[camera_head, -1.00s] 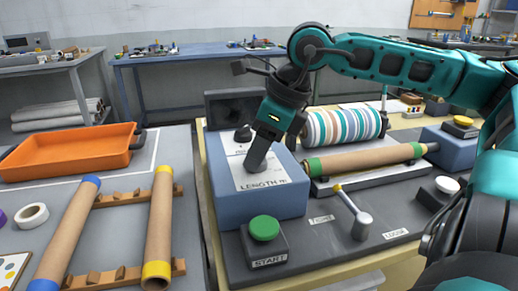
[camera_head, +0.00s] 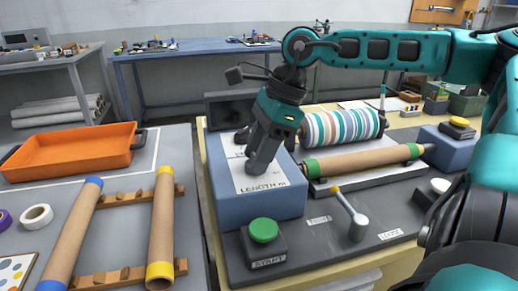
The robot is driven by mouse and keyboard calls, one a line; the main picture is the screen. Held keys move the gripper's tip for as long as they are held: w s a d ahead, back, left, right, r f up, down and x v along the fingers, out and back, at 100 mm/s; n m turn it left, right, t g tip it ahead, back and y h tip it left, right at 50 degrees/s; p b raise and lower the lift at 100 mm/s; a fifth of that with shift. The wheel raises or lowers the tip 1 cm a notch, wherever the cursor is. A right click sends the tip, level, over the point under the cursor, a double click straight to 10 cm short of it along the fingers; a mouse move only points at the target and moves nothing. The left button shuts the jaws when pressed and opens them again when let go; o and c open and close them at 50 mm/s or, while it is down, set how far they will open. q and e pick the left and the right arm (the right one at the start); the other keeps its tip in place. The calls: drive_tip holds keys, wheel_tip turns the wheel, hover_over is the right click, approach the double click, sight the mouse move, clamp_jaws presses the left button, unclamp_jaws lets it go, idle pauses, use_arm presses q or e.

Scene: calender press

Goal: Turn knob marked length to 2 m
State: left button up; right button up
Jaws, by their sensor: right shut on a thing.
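The blue control box (camera_head: 262,209) stands at the left end of the press, with a white plate on its sloped top lettered "LENGTH m" (camera_head: 262,188). My right gripper (camera_head: 258,162) comes down over the plate from above and is shut on the length knob. The fingers hide the knob and most of the scale, so its setting cannot be read. A second black knob (camera_head: 241,136) shows higher on the plate, partly behind the gripper. My left gripper is not in view.
A green START button (camera_head: 263,230) stands in front of the box, with a yellow-tipped lever (camera_head: 350,212) to its right. A cardboard tube (camera_head: 365,158) and striped roll (camera_head: 342,126) lie behind. The left table holds tubes and an orange tray (camera_head: 72,150).

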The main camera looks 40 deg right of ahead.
idle(0.3)
drive_tip(key=o, duration=1.1)
drive_tip(key=p+v, duration=0.2)
drive_tip(key=v, duration=1.1)
drive_tip(key=shift+d+f, duration=0.1)
